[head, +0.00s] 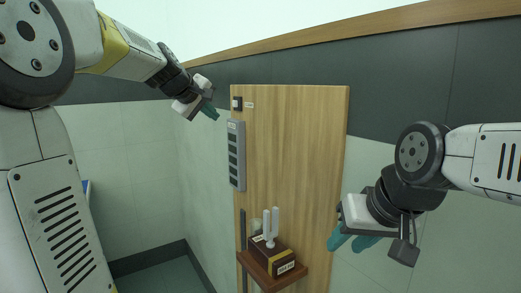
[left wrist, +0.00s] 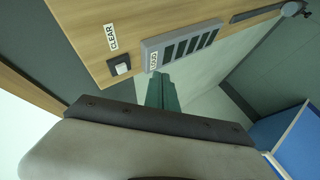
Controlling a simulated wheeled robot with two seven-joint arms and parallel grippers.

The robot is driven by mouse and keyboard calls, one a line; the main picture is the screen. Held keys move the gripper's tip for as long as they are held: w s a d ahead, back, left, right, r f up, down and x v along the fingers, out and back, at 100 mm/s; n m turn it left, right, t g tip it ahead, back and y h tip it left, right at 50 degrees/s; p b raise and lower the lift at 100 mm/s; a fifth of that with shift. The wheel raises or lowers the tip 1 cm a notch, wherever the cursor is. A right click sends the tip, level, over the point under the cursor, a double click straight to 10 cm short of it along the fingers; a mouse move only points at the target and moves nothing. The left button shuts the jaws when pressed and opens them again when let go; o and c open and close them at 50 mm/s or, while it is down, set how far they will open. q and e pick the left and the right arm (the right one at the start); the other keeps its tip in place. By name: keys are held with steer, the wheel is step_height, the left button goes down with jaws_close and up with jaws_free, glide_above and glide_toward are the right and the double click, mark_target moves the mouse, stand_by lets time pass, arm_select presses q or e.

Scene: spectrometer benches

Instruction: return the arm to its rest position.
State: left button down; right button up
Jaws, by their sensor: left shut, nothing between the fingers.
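My left gripper (head: 211,110) is at the upper left of the head view, in front of the pale wall and just left of the wooden board. Its teal fingers are shut with nothing between them; the closed fingers also show in the left wrist view (left wrist: 162,92). My right gripper (head: 352,242) is at the lower right of the head view, in front of the wall right of the board. Its teal fingers point down and left, stand apart and hold nothing that I can see.
A small shelf (head: 298,276) below holds a dark box (head: 272,256) with a white two-pronged fork (head: 266,232). Floor shows at lower left.

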arm_select(q)
steer(key=s+d+f+m+g, duration=0.1)
steer(key=s+f+m, duration=0.2)
steer(key=s+f, duration=0.3)
steer(key=s+d+f+m+g+y, duration=0.1)
steer(key=s+f, duration=0.6)
steer(key=s, duration=0.8)
steer(key=s+d+f+m+g, duration=0.1)
steer(key=s+f+m+g, duration=0.2)
steer(key=s, duration=0.8)
step_height(320, 180, down, 4)
steer(key=m, duration=0.2)
steer(key=shift+s+d+r+m, duration=0.2)
steer(key=shift+d+m, duration=0.1)
steer(key=shift+m, duration=0.1)
